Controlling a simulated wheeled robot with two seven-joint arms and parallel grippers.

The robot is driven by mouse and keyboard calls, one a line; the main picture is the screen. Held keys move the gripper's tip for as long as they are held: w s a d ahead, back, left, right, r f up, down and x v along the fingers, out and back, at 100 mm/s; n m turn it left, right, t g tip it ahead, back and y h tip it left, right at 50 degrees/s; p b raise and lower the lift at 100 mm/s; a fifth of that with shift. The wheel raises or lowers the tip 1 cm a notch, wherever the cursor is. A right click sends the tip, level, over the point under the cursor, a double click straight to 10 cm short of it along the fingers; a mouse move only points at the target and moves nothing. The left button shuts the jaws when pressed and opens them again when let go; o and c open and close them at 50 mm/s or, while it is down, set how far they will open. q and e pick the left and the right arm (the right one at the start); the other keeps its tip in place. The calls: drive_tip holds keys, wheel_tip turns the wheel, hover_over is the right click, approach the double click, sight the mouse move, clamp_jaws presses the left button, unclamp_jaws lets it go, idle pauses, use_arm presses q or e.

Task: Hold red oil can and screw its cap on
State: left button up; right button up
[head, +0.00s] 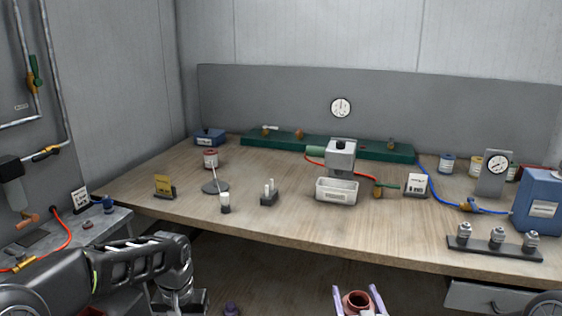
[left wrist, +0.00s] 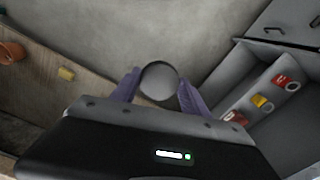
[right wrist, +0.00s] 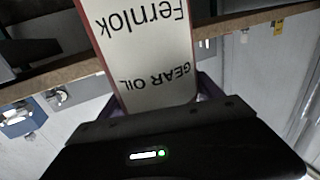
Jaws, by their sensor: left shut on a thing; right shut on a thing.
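The oil can has a white label reading "Fernlok GEAR OIL" and a red edge in the right wrist view (right wrist: 145,45). Its open red neck (head: 357,301) shows at the bottom of the head view, without a cap on it. My right gripper (head: 359,302) is shut on the can, with its pale purple fingers on either side. My left gripper (left wrist: 158,88) is shut on a round grey cap (left wrist: 159,80), held between its purple fingers. In the head view my left arm reaches in at lower left, apart from the can; the cap is not clearly visible there.
The wooden workbench (head: 280,222) stands beyond both grippers, its front edge crossing the view. A blue box (head: 539,201) and a rack of metal fittings (head: 494,247) stand at its right. A grey side bench (head: 85,238) with a red hose is at left.

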drive_tip(key=s+a+f+n+g+y, duration=0.2)
drive_tip(key=s+a+f+n+y, duration=0.1)
drive_tip(key=a, duration=0.4)
drive_tip(key=s+a+f+n+g+y, duration=0.2)
drive_tip(key=s+a+f+n+y, duration=0.1)
drive_tip(key=s+a+n+y, duration=0.2)
drive_tip(key=s+a+y, duration=0.2)
drive_tip(key=a+y, duration=0.1)
drive_tip(key=shift+s+a+f+y, duration=0.25)
drive_tip(key=shift+s+f+y, duration=0.05)
drive_tip(key=shift+f, duration=0.05)
use_arm(q)
drive_tip(key=s+d+r, duration=0.1)
drive_tip(key=d+r, duration=0.1)
drive_tip(key=d, duration=0.6)
drive_tip(key=s+d+r, duration=0.2)
drive_tip(key=d+r, duration=0.1)
drive_tip(key=d, duration=0.6)
drive_tip(key=s+d+r+m, duration=0.1)
drive_tip(key=d+r, duration=0.1)
drive_tip(key=d, duration=0.7)
drive_tip(key=shift+s+r, duration=0.2)
drive_tip(key=shift+s, duration=0.2)
drive_tip(key=shift+f, duration=2.05)
